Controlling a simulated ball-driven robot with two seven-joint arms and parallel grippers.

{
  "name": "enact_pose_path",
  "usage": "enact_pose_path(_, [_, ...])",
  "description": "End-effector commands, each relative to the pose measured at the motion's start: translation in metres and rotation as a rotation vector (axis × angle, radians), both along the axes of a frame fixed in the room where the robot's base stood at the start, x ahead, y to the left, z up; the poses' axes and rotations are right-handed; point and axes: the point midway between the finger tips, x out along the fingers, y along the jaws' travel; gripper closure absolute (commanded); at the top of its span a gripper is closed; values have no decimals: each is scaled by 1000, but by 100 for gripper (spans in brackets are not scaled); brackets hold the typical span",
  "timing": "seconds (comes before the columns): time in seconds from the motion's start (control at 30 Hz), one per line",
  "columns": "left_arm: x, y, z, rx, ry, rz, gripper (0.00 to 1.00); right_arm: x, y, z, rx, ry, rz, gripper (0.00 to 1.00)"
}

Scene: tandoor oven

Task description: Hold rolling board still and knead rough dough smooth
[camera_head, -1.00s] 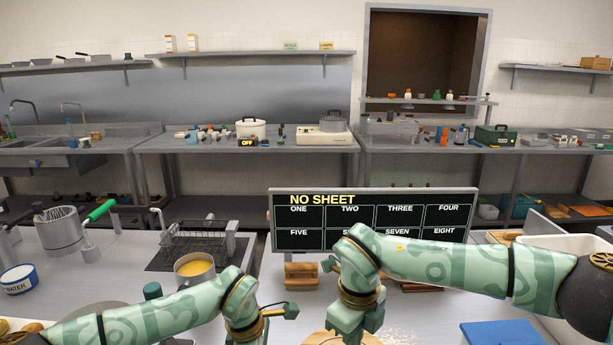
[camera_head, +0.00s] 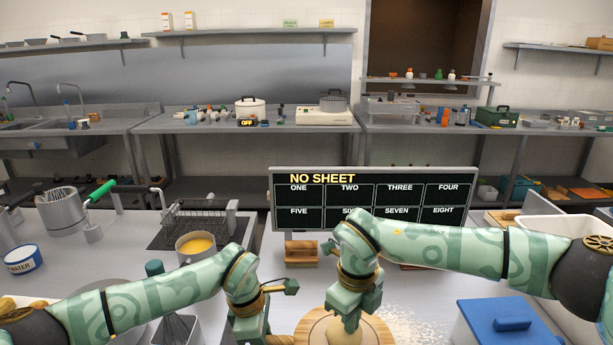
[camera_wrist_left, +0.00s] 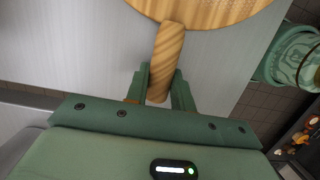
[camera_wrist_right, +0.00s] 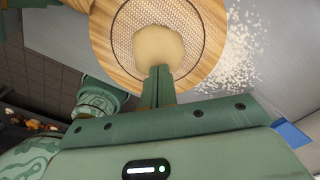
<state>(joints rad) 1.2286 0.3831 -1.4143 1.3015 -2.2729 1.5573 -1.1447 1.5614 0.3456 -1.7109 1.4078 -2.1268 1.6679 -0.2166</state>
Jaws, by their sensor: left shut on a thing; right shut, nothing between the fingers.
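The round wooden rolling board (camera_head: 310,328) lies on the counter at the bottom middle of the head view. Its handle (camera_wrist_left: 166,55) is between the fingers of my left gripper (camera_wrist_left: 160,88), which is shut on it. The dough (camera_wrist_right: 158,46) is a pale rounded lump on the board's textured centre in the right wrist view. My right gripper (camera_wrist_right: 158,84) is shut and empty, its fingertips at the dough's near edge; I cannot tell how hard they touch.
Scattered flour (camera_head: 405,325) lies right of the board. A blue-lidded box (camera_head: 500,325) stands further right. Behind are a wooden block (camera_head: 301,252) and the NO SHEET sign (camera_head: 370,200).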

Motion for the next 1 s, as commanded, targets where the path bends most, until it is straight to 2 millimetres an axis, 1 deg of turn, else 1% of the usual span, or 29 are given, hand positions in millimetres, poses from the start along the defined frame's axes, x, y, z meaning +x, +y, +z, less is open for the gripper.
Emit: enact_pose_path(1.0, [0,0,-1,1,0,1,100,0,0,-7,0,1,0,100])
